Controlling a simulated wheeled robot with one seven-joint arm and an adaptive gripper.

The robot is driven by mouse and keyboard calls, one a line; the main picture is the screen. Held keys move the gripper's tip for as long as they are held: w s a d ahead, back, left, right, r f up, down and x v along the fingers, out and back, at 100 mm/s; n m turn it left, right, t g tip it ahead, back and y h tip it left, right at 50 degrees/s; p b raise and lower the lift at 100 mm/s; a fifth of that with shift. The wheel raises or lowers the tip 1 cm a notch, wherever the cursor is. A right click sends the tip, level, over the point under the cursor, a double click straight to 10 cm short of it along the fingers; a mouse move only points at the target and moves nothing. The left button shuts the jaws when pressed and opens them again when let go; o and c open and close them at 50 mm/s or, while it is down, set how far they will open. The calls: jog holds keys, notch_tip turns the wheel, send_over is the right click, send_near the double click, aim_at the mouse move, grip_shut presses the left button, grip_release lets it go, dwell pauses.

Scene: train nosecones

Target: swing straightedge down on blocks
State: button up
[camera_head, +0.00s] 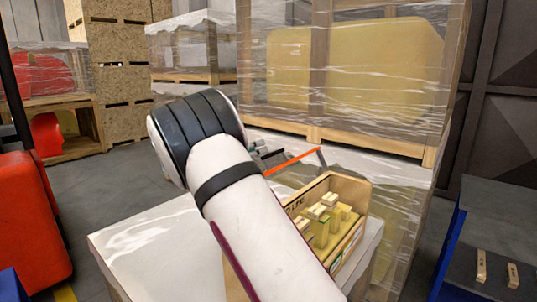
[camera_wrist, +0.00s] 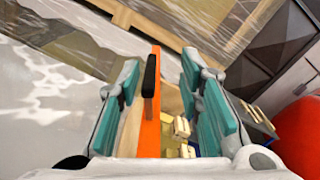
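The orange straightedge (camera_head: 292,162) is raised at a slant above the back of an open wooden box (camera_head: 352,190). Several pale wooden blocks (camera_head: 322,226) stand in the box, partly hidden by my arm. My gripper (camera_head: 262,152) is by the left end of the straightedge, mostly hidden behind my wrist in the head view. In the wrist view, the straightedge (camera_wrist: 150,130) with a black piece on it lies between my teal finger pads, nearer the left one. A gap shows between it and the right pad, so my gripper (camera_wrist: 162,85) is open. Some blocks (camera_wrist: 181,127) show beyond.
The box sits on a white-topped stand (camera_head: 125,250). A wrapped pallet load (camera_head: 350,70) stands close behind. A blue-framed table (camera_head: 490,245) with small wooden pieces is at the right. A red object (camera_head: 35,225) is at the left. Floor shows between.

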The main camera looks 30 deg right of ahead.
jog(key=d+f, duration=0.1)
jog(key=d, duration=0.1)
jog(key=w+d+f, duration=0.1)
jog(key=d, duration=0.1)
jog(key=w+d+f, duration=0.1)
jog(key=d, duration=0.2)
jog(key=shift+w+d+f+p, duration=0.1)
jog(key=shift+w+p, duration=0.15)
jog(key=shift+p, duration=0.1)
jog(key=shift+c, duration=0.3)
grip_shut()
